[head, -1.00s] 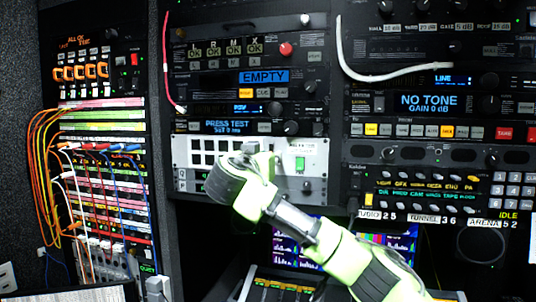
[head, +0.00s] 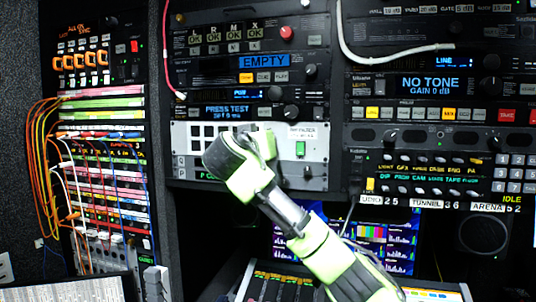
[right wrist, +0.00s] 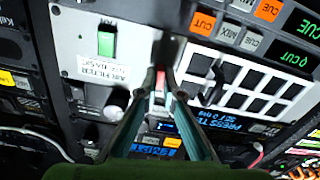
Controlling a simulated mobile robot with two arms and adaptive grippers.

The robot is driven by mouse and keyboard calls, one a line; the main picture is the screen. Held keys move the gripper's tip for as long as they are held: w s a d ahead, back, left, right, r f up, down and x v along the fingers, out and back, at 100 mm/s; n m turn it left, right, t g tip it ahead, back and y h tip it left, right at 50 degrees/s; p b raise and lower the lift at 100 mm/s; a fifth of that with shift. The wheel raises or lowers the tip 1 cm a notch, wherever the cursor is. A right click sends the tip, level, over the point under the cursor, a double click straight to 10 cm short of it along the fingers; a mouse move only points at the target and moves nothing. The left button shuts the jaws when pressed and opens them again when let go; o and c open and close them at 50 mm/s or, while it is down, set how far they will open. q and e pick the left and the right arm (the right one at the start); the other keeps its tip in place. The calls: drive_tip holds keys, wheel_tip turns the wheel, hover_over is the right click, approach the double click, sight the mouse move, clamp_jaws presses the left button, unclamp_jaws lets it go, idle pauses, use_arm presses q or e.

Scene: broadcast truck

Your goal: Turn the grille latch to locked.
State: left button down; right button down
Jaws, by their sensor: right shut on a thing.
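The white panel with the black grille openings (head: 185,145) is in the rack in the head view. It also shows close up and upside down in the right wrist view (right wrist: 290,93). My right gripper (right wrist: 160,88) is shut on a small latch with a red part (right wrist: 160,77), between the grille openings and the air filter label. The fingers cover most of the latch, so its exact angle is unclear. In the head view my right gripper (head: 264,146) hides the latch. My left gripper is in neither view.
A green switch (head: 300,149) and the air filter label (right wrist: 103,68) are close beside the latch. A white cable (head: 350,50) hangs at upper right. Patch cords (head: 45,150) fill the left rack.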

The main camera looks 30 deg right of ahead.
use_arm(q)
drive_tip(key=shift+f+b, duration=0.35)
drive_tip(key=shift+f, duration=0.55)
use_arm(e)
drive_tip(key=n, duration=1.5)
drive_tip(key=shift+w+a+f+n, duration=0.15)
drive_tip(key=shift+n, duration=0.45)
drive_tip(key=c, duration=2.2)
unclamp_jaws()
drive_tip(key=shift+a, duration=0.1)
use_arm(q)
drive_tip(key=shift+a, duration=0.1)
use_arm(e)
drive_tip(key=v, duration=1.2)
